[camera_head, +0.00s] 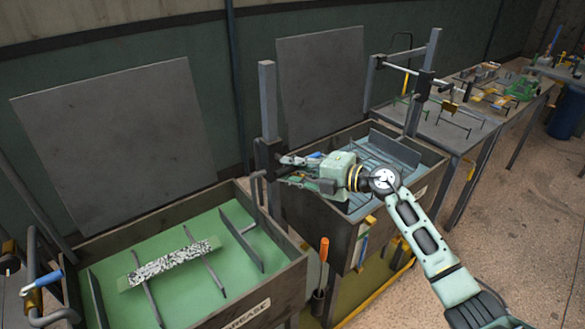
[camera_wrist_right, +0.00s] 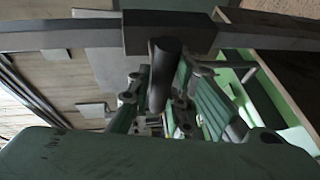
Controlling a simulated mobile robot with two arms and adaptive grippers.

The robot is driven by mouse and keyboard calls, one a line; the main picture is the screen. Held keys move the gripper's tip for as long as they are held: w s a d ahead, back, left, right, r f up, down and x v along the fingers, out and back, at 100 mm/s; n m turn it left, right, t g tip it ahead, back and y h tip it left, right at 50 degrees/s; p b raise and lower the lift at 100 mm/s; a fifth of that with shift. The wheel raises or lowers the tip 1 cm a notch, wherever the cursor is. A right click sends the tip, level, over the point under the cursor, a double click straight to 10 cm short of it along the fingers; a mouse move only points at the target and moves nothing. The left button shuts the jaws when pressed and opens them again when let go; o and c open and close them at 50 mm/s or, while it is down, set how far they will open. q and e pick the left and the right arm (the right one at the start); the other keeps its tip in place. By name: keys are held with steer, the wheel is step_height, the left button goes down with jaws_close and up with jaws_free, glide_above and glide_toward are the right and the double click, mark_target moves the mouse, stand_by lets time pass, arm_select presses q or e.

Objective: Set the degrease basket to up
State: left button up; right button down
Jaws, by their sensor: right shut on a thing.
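The degrease tank (camera_head: 286,279), with part of its label showing on the front, stands at the lower left, filled with green. In it a speckled bar (camera_head: 172,262) lies across the thin arms of the basket (camera_head: 206,272). A grey upright post (camera_head: 268,100) stands at the tank's right, with a dark sliding block (camera_head: 268,160) on it. My right gripper (camera_head: 286,169) is at that block. In the right wrist view its fingers (camera_wrist_right: 157,112) are closed around a dark round handle (camera_wrist_right: 164,68) that sticks out from the block. My left gripper is out of view.
A second tank (camera_head: 315,224) with bluish contents stands right of the post, under my right arm. Large grey panels (camera_head: 117,140) stand behind the tanks. An orange-handled tool (camera_head: 324,249) sits in front. A workbench (camera_head: 455,128) with parts extends at the back right.

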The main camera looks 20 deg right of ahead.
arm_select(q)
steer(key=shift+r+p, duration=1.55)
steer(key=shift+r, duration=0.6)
arm_select(e)
steer(key=shift+r, duration=2.4)
steer(key=shift+w, duration=0.1)
steer(key=c, duration=1.7)
jaws_free()
steer(key=shift+o, duration=0.3)
steer(key=shift+f, duration=0.1)
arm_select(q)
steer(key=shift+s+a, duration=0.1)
arm_select(e)
steer(key=shift+f, duration=0.1)
steer(key=shift+s+d, duration=0.2)
steer(key=shift+d, duration=0.05)
steer(key=v, duration=1.1)
steer(key=shift+s+r, duration=0.25)
steer(key=shift+d, duration=0.1)
